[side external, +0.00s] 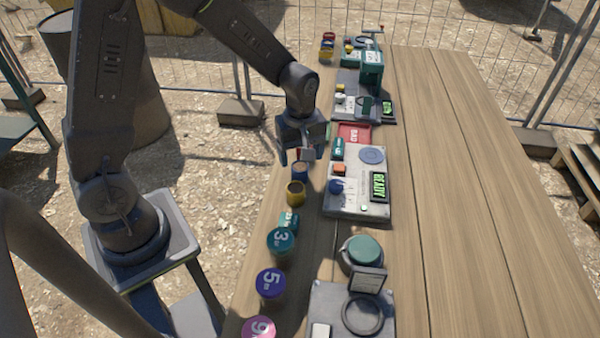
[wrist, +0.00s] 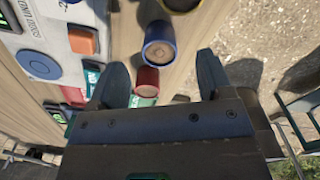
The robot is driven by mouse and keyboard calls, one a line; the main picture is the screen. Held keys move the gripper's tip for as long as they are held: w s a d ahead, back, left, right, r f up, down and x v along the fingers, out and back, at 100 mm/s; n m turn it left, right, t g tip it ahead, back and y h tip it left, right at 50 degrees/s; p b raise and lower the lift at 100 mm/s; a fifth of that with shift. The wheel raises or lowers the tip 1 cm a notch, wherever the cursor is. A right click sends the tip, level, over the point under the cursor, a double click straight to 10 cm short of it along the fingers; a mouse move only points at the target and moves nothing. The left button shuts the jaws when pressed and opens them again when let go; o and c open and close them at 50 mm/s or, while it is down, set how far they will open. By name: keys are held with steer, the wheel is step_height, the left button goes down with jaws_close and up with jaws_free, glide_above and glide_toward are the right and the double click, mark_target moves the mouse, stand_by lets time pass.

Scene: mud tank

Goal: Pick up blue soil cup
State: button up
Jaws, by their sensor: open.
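The blue soil cup (wrist: 159,50) holds brown soil and stands on the table, just beyond my fingertips in the wrist view. In the side view the blue cup (side external: 299,172) is right below my gripper (side external: 301,154), partly covered by it. My gripper (wrist: 163,70) is open, with one dark finger on each side and nothing held. A red cup (wrist: 147,76) shows between the fingers in the wrist view. A yellow cup (wrist: 181,4) is cut off at the top edge; in the side view this yellow cup (side external: 296,193) stands nearer the camera than the blue one.
A grey panel with a READY display (side external: 379,187) stands right of the cups, with a red tray (side external: 354,133) behind it. Numbered lidded jars (side external: 271,283) line the table's left edge in front. The wooden table's right side (side external: 470,200) is clear.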

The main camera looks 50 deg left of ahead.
mark_target(301, 170)
steer(key=shift+w+a+f, duration=0.1)
steer(key=shift+w+f, duration=0.05)
steer(key=shift+f, duration=3.25)
steer(key=shift+c, duration=0.4)
steer(key=c, duration=0.9)
steer(key=shift+c, duration=0.2)
